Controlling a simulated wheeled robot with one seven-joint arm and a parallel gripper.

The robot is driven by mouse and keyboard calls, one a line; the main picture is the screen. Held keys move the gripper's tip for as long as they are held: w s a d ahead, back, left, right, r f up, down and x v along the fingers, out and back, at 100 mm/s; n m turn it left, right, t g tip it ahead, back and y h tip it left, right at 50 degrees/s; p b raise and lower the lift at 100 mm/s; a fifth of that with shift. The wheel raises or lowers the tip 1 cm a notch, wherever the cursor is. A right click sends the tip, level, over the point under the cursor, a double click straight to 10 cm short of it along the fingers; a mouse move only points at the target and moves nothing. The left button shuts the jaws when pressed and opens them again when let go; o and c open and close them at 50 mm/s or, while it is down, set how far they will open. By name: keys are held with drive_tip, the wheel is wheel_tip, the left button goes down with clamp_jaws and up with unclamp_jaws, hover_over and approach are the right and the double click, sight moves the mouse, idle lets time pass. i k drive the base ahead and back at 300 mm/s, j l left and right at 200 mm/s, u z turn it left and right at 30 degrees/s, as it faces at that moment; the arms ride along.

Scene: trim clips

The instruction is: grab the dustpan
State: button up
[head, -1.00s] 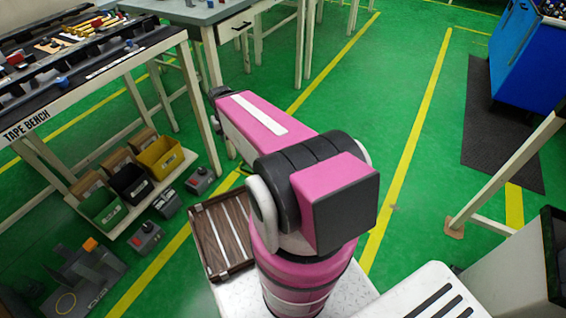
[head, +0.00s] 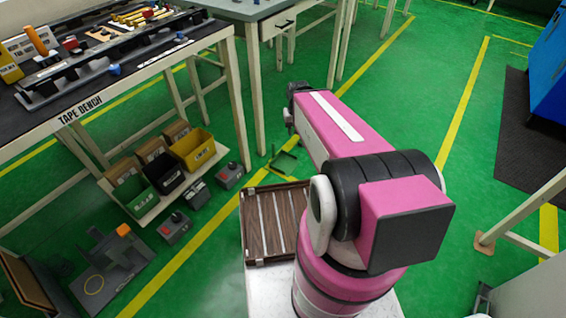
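A small dark green dustpan-like thing (head: 285,162) lies on the green floor, just beyond the brown slatted tray and left of my forearm. Its low contrast with the floor makes its outline hard to read. My pink arm reaches away from me, above the floor and to the right of this thing. The dark end of my arm (head: 297,92) shows beyond the pink forearm. The fingers cannot be made out, and nothing held is visible.
The tape bench (head: 118,88) stands at left, with green (head: 137,198), black (head: 165,172) and yellow bins (head: 194,149) on its low shelf. Grey boxes with red knobs (head: 176,228) sit on the floor. A slatted tray (head: 272,225) is beside my arm's base.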

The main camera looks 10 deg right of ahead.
sight(284, 163)
drive_tip(key=u, duration=0.55)
drive_tip(key=i+l+u, duration=0.1)
drive_tip(key=l+u, duration=1.05)
drive_tip(key=l, duration=0.15)
drive_tip(key=k+l+u, duration=0.1)
drive_tip(key=l, duration=0.75)
drive_tip(key=k+l+u, duration=0.15)
drive_tip(key=l, duration=0.25)
drive_tip(key=k+l, duration=0.15)
drive_tip(key=l, duration=0.3)
drive_tip(key=k+l+u, duration=0.15)
drive_tip(key=l, duration=0.25)
drive_tip(key=k+l, duration=0.1)
drive_tip(key=l, duration=0.75)
drive_tip(key=k+l, duration=0.1)
drive_tip(key=l, duration=0.35)
drive_tip(key=k+l, duration=0.1)
drive_tip(key=l, duration=0.35)
drive_tip(key=i+u, duration=0.05)
